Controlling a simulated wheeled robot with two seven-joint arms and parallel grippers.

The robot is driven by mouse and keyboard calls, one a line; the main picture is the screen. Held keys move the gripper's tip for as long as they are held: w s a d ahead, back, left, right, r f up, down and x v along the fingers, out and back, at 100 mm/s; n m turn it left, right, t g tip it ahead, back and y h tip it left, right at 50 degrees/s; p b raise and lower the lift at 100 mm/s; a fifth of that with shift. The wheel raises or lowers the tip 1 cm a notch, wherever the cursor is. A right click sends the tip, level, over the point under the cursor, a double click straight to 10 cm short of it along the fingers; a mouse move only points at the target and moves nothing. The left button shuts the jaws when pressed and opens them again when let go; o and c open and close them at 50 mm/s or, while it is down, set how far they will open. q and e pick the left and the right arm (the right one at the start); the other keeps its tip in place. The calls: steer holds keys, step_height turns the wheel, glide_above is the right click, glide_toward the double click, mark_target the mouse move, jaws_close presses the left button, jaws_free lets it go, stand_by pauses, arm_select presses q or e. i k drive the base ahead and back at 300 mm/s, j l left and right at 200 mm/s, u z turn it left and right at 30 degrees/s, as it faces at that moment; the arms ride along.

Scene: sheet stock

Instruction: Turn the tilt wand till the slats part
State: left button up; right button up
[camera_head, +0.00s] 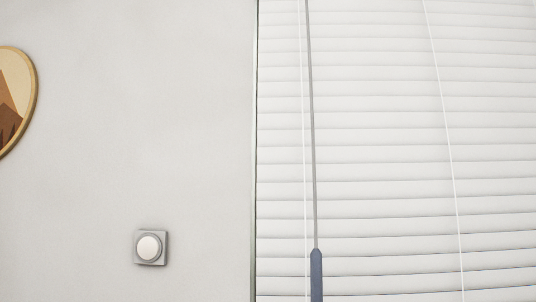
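The tilt wand (312,150) is a thin grey rod that hangs down in front of the blind near its left edge. Its lower end is a thicker blue-grey handle (316,278), cut off by the bottom of the head view. The white slats (385,150) of the blind lie close together, with only thin dark lines between them. A white cord (304,150) hangs just left of the wand, and another cord (444,110) hangs farther right. Neither of my grippers shows in the view.
A plain light wall (150,120) fills the left half. A square wall plate with a round white knob (149,247) is mounted low on it. A gold-framed round picture (12,100) hangs at the far left. The space before the blind looks clear.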

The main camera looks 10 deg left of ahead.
mark_target(316, 284)
steer(key=i+l+u, duration=0.45)
steer(key=l, duration=0.2)
steer(key=l+u, duration=0.2)
steer(key=l, duration=0.15)
